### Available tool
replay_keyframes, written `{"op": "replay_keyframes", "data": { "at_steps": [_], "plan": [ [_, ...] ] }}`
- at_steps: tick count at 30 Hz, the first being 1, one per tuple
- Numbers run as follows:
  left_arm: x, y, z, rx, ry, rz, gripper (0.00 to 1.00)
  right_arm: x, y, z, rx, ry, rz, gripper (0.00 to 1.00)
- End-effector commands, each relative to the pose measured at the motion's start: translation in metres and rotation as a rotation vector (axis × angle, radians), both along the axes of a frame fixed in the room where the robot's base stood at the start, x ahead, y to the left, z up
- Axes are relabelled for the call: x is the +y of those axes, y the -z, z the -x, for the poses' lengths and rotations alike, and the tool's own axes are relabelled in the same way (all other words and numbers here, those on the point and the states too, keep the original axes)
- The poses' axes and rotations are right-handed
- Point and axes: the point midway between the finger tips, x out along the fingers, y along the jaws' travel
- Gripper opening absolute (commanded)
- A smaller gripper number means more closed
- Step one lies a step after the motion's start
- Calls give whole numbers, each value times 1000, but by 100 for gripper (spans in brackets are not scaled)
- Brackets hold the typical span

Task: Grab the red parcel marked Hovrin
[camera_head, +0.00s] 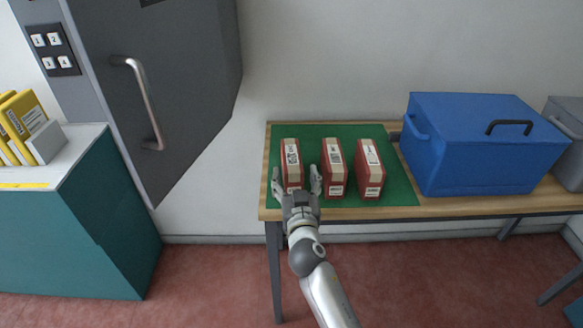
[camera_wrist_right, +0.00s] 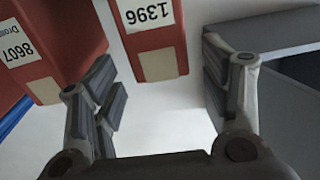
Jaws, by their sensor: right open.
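Three red parcels with pale tape and white labels stand in a row on a green mat (camera_head: 402,190): left (camera_head: 291,158), middle (camera_head: 333,165) and right (camera_head: 370,165). No name Hovrin is readable. My right gripper (camera_head: 296,182) is open at the near end of the left parcel, one finger to each side in the head view. In the right wrist view a red parcel labelled 1396 (camera_wrist_right: 160,60) lies between the lines of the open fingers (camera_wrist_right: 167,90). Another parcel, labelled 8607 with a partly cut-off name (camera_wrist_right: 55,65), is to its left. My left gripper is not in view.
The wooden table (camera_head: 470,207) also bears a blue box (camera_head: 470,150) with a dark handle, right of the mat. A grey box (camera_head: 568,118) is beyond it. A grey cabinet door (camera_head: 190,80) hangs at left, above a teal counter (camera_head: 75,230) with yellow parcels (camera_head: 22,118).

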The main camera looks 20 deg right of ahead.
Motion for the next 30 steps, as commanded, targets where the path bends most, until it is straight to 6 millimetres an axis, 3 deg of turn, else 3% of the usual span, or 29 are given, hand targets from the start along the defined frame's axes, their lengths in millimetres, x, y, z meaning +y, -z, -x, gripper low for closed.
{"op": "replay_keyframes", "data": {
  "at_steps": [8,19,30],
  "plan": [
    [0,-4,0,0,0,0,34,-4,-2,-18,0,0,2,70],
    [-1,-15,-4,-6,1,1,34,-12,-6,-60,1,0,2,70],
    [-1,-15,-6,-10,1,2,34,-13,-5,-65,2,0,0,67]
  ]
}}
